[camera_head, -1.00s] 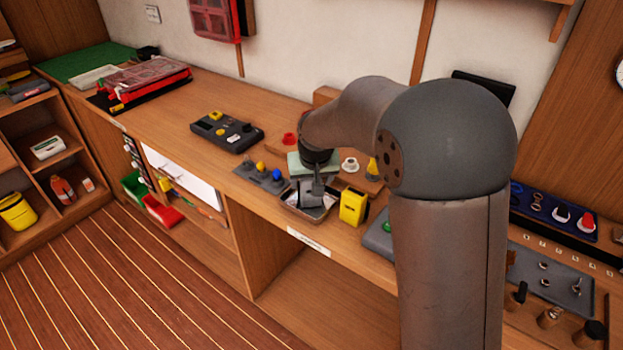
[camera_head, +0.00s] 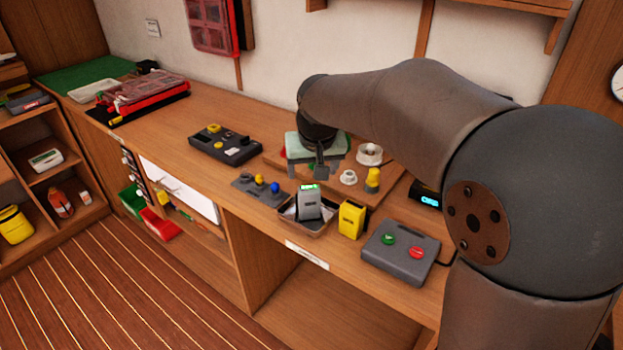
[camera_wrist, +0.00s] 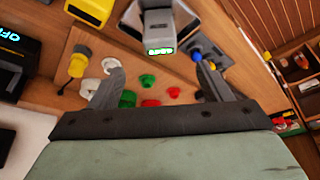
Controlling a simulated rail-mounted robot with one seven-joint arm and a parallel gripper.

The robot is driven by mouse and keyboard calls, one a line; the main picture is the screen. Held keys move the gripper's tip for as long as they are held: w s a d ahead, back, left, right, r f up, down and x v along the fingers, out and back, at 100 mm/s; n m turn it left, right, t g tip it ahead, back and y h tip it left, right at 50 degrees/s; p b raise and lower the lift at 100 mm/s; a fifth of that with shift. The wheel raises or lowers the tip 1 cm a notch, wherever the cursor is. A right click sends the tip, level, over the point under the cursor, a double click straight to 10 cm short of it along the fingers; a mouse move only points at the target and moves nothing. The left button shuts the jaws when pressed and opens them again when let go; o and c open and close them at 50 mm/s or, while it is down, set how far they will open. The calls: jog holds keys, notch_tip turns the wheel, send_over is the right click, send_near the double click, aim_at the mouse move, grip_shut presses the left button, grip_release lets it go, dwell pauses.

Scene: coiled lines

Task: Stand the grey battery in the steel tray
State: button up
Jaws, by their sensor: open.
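The grey battery (camera_head: 309,202) stands upright in the steel tray (camera_head: 292,214) on the bench, its green-lit display on top. It also shows at the top of the wrist view (camera_wrist: 162,28). The tray is low and open, near the bench's front edge. My gripper (camera_head: 320,172) is behind and above the battery, apart from it. In the wrist view the two fingers (camera_wrist: 160,88) are spread wide with nothing between them.
A yellow battery-like block (camera_head: 352,219) stands just right of the tray. A grey box with green and red buttons (camera_head: 400,252) is farther right. A knob panel (camera_head: 261,188) is to the left. A wooden board (camera_head: 385,182) with several coloured knobs lies behind.

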jog(key=s+d+f+g, duration=0.1)
jog(key=s+d+f, duration=0.2)
jog(key=s, duration=0.6)
jog(key=s+d+f+m+g, duration=0.1)
jog(key=s+d+f, duration=0.2)
jog(key=s+d, duration=0.4)
jog(key=s+d+f+m+g, duration=0.1)
jog(key=s+d, duration=0.4)
jog(key=s, duration=0.7)
notch_tip(320, 180, down, 3)
jog(key=shift+r+g+h, duration=0.15)
jog(key=shift+g+h, duration=0.15)
jog(key=shift+g, duration=0.3)
